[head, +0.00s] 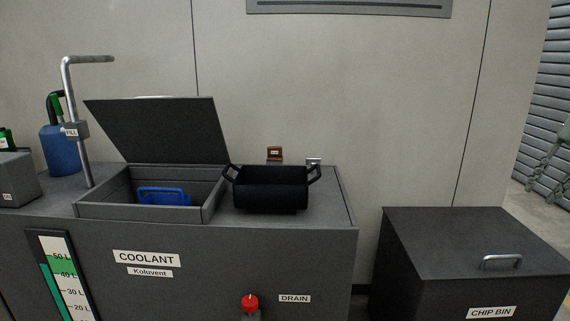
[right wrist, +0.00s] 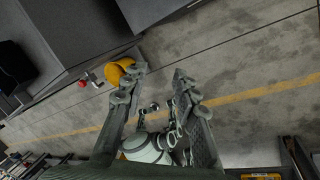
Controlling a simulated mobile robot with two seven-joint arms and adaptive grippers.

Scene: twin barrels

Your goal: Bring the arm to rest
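My right gripper (right wrist: 157,80) shows large in the right wrist view. Its two grey-green fingers stand well apart with bare concrete floor visible between them, so it is open and empty. In the head view, grey-green links that look like part of my right gripper (head: 548,165) show at the far right edge, in front of a roller shutter and clear of the chip bin. My left gripper is in neither view.
The coolant tank (head: 320,240) has an open lid (head: 160,130). A blue handled object (head: 163,196) sits inside its opening, and a black two-handled basket (head: 270,188) stands beside it. The closed chip bin (head: 470,240) stands to the right. A yellow object (right wrist: 118,70) shows beside one finger.

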